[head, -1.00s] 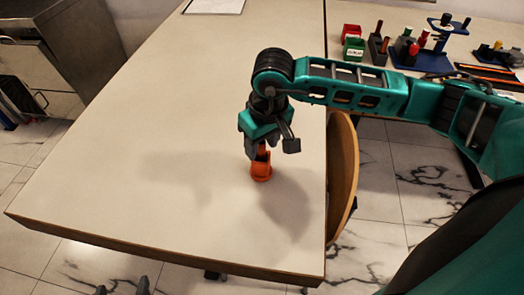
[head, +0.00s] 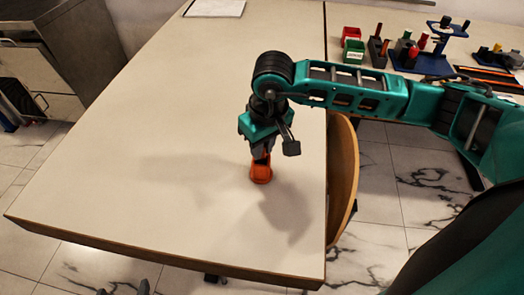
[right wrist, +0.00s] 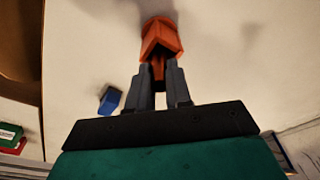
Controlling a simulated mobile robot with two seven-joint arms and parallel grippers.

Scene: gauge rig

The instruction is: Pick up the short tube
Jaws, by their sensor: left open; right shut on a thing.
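An orange piece (head: 261,173) stands upright on the pale table (head: 150,170), with a wide rounded foot. I cannot tell for sure that it is the short tube. My right gripper (head: 261,157) points down over it and is shut on its upper part. The right wrist view shows the orange piece (right wrist: 161,38) at the fingertips (right wrist: 158,82), its narrow end between them. It seems to touch the table. My left gripper (head: 122,290) is open and empty at the bottom edge of the head view; only its fingertips show.
A blue block (right wrist: 109,101) lies near the right gripper; my arm hides it in the head view. A red bin (head: 351,33), a green bin (head: 354,48) and a blue rack (head: 420,58) stand at the back right. A round wooden seat (head: 343,175) adjoins the table's right edge.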

